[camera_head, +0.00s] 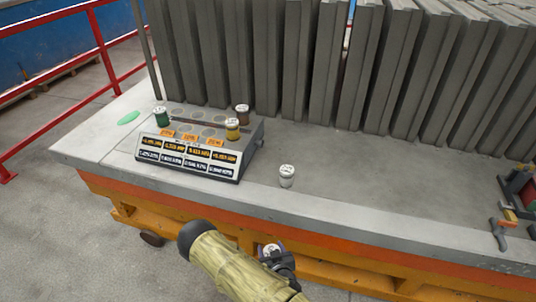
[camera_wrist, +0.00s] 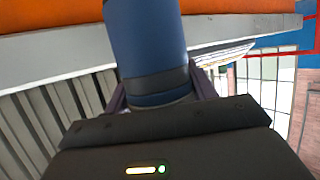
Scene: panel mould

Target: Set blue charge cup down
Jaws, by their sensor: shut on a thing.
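The blue charge cup (camera_wrist: 146,40) fills the upper middle of the wrist view, with a darker band near its lower end there. My gripper (camera_wrist: 160,92) is shut on it, one finger on each side. In the head view my gripper (camera_head: 275,256) is at the bottom centre, in front of the bench's near edge. Only the cup's pale lid (camera_head: 268,247) shows clearly there; its body is mostly hidden by the gripper. The cup appears clear of the bench top (camera_head: 330,196).
A rack (camera_head: 245,165) with labelled displays and round spots holds green (camera_head: 161,117), yellow (camera_head: 232,130) and brown (camera_head: 242,115) cups. A pale grey cup (camera_head: 286,178) stands right of it. Grey panels (camera_head: 330,60) line the back.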

